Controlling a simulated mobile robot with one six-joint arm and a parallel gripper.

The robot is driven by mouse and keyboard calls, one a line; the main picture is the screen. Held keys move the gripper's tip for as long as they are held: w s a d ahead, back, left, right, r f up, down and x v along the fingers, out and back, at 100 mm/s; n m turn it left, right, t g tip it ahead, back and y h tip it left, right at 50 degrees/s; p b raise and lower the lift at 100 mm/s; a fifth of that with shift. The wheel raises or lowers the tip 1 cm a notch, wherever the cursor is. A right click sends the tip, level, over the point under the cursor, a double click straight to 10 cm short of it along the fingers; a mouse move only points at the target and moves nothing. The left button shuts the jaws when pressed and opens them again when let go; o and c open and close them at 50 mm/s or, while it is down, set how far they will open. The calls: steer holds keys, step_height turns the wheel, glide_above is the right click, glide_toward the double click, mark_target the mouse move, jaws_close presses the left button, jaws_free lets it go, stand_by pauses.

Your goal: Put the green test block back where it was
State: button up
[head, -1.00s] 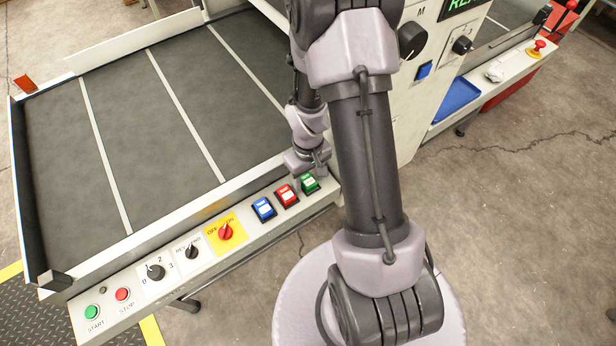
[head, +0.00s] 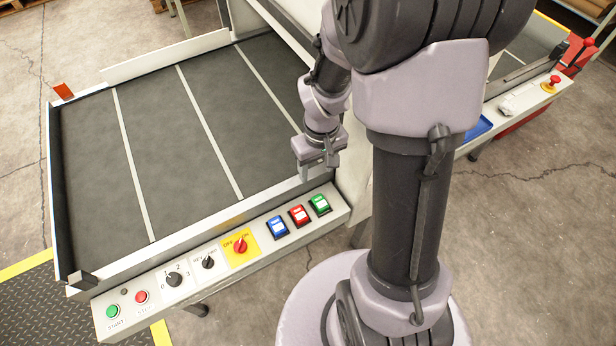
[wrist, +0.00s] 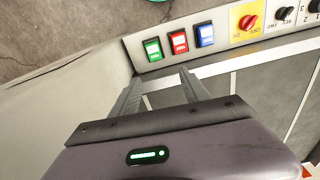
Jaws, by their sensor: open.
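The green test block (head: 320,204) stands in the right end of the row on the front control panel, beside the red block (head: 299,215) and the blue block (head: 277,227). It has a white label and a dark surround. It also shows in the wrist view (wrist: 153,48), left of the red and blue blocks. My gripper (head: 318,172) is open and above the panel's back edge, behind the green block and apart from it. In the wrist view its two fingers (wrist: 160,80) are spread, with nothing between them.
The panel (head: 215,284) also carries a red switch on a yellow plate (head: 240,246), black knobs and start and stop buttons. The dark belt table (head: 160,130) behind is empty. A pale machine wall (wrist: 85,85) stands close beside my gripper.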

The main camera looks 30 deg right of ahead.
steer(key=s+a+r+m+t, duration=0.1)
steer(key=s+a+r, duration=0.3)
steer(key=r, duration=0.3)
steer(key=s+a+r+m+t+y, duration=0.1)
steer(key=s+a+r+t, duration=0.1)
steer(key=s+a+r, duration=0.2)
steer(key=s+a+r+m+t+y, duration=0.1)
steer(key=s+a+r, duration=0.3)
steer(key=r, duration=0.6)
steer(key=shift+a+r+m+t, duration=0.3)
steer(key=shift+a+m+t, duration=0.2)
steer(key=shift+a+t, duration=0.15)
